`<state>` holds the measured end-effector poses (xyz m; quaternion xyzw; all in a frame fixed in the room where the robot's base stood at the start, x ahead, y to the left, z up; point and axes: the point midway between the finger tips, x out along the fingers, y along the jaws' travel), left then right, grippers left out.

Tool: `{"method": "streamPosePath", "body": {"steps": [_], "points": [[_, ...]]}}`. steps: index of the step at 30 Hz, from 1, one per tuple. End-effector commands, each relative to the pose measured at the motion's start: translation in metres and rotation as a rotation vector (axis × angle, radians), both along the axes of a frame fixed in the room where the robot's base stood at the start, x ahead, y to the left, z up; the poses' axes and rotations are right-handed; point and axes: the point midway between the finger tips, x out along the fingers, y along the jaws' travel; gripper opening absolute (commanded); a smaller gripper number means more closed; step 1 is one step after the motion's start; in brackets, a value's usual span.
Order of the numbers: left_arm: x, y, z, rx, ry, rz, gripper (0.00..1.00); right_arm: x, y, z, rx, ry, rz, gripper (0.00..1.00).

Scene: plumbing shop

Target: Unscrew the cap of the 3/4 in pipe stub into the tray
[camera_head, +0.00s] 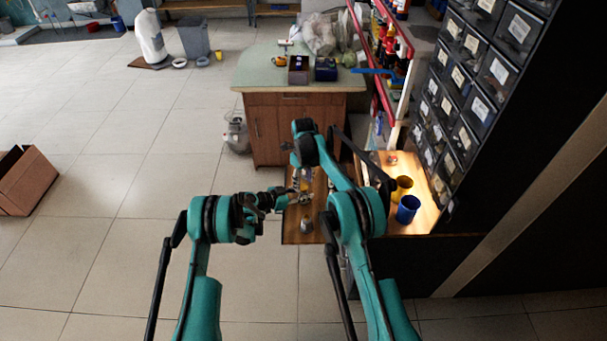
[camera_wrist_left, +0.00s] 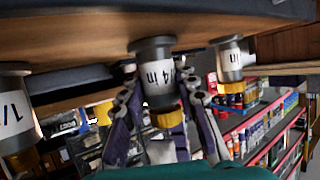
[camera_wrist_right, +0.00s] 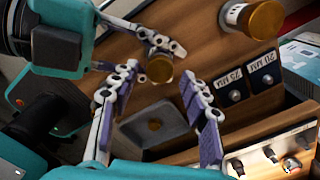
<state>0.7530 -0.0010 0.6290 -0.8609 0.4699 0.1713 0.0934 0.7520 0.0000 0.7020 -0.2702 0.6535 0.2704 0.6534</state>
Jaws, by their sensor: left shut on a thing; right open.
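The 3/4 in pipe stub (camera_wrist_left: 158,75) stands on the wooden bench and appears upside down in the left wrist view. Its brass cap (camera_wrist_right: 160,68) is on its end. My left gripper (camera_wrist_left: 158,70) is shut on the stub's labelled body, beside the cap. My right gripper (camera_wrist_right: 159,73) is open, and in its wrist view the cap appears between the fingertips, with a gap on each side. The dark tray (camera_wrist_right: 178,117) lies on the bench close by. A small brass-coloured spot shows in its middle; I cannot tell what it is. The head view hides most of this behind my arms.
Another brass-capped stub (camera_wrist_right: 236,14) stands near, and a further stub (camera_wrist_left: 12,100) is on the other side. Black plates marked in MM (camera_wrist_right: 264,77) lie along the bench edge. A blue cup (camera_head: 408,209) and a yellow cup (camera_head: 402,188) stand at the right, by wall drawers (camera_head: 477,108).

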Motion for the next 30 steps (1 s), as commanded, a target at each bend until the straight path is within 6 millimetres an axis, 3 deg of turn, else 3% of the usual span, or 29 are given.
{"method": "streamPosePath", "body": {"steps": [6,14,19,20,26,30], "points": [[0.000,0.000,0.000,0.001,0.001,0.000,0.00,0.000,0.000,-0.017,0.000,0.000,0.001,0.46],[0.000,0.000,0.000,0.001,0.001,0.000,0.00,0.000,0.000,-0.018,0.000,0.000,0.001,0.46],[0.000,0.000,0.000,0.001,0.001,0.000,0.00,0.000,0.000,-0.018,0.000,0.000,0.001,0.04],[0.000,0.000,0.000,0.001,0.001,0.000,0.00,0.000,0.000,-0.018,0.000,0.000,0.001,0.00],[0.000,0.000,0.000,0.001,0.001,0.000,0.00,0.000,0.000,-0.018,0.000,0.000,0.048,0.00],[0.000,0.000,0.000,0.001,0.001,0.000,0.00,0.000,0.000,-0.018,0.000,0.000,0.283,0.00]]}}
